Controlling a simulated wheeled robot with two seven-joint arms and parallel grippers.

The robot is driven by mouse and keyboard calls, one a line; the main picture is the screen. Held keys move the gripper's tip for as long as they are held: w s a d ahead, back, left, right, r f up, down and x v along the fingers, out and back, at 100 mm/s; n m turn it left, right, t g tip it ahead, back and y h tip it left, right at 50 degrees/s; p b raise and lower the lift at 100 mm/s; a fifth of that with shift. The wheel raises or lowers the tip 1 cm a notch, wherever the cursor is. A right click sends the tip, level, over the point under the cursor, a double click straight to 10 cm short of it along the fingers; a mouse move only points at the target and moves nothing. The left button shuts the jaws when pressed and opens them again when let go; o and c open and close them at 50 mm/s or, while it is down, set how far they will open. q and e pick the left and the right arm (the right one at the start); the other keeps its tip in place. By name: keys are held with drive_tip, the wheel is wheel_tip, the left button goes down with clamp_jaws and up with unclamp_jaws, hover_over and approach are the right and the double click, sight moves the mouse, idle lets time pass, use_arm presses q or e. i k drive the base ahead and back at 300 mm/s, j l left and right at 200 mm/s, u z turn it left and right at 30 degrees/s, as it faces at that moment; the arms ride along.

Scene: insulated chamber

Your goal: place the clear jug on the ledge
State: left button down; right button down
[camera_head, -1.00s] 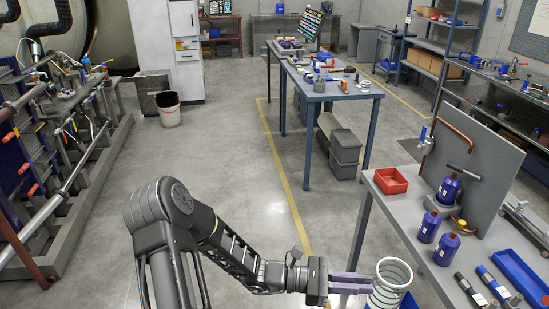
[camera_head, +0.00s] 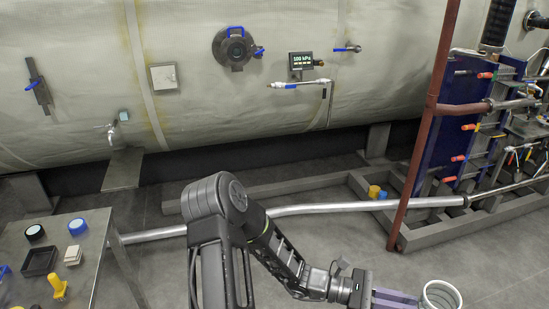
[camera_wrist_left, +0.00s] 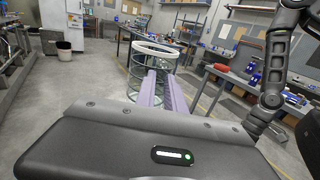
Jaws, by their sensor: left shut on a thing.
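The clear jug (camera_head: 443,296) has a pale round rim and shows at the bottom edge of the head view, its lower part cut off. My left gripper (camera_head: 417,299) is shut on the jug's side with its purple fingers. The left wrist view shows the jug (camera_wrist_left: 141,76) upright at the fingertips (camera_wrist_left: 162,77), clear of any surface. The ledge (camera_head: 123,168) looks like the small grey plate under a tap on the chamber wall, left in the head view. It is bare and well away from the jug. My right gripper is not visible.
A tap (camera_head: 113,133) sticks out above the ledge. A grey table (camera_head: 75,240) with lids and small trays stands at the lower left. A silver pipe (camera_head: 330,210) runs low along the floor. A rust-red post (camera_head: 425,140) stands at right.

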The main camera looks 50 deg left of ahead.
sight(122, 180)
drive_tip(key=i+j+u, duration=0.15)
drive_tip(key=u, duration=0.35)
drive_tip(key=i+j+u, duration=0.2)
drive_tip(key=u, duration=0.25)
drive_tip(key=i+u, duration=0.25)
drive_tip(key=u, duration=0.25)
drive_tip(key=i+u, duration=0.2)
drive_tip(key=u, duration=0.25)
drive_tip(key=i+u, duration=0.4)
drive_tip(key=i+l+u, duration=0.1)
drive_tip(key=i+u, duration=0.25)
drive_tip(key=i, duration=0.25)
drive_tip(key=i+l+u, duration=0.75)
drive_tip(key=i, duration=0.2)
drive_tip(key=i+l+u, duration=0.25)
drive_tip(key=i+l, duration=0.55)
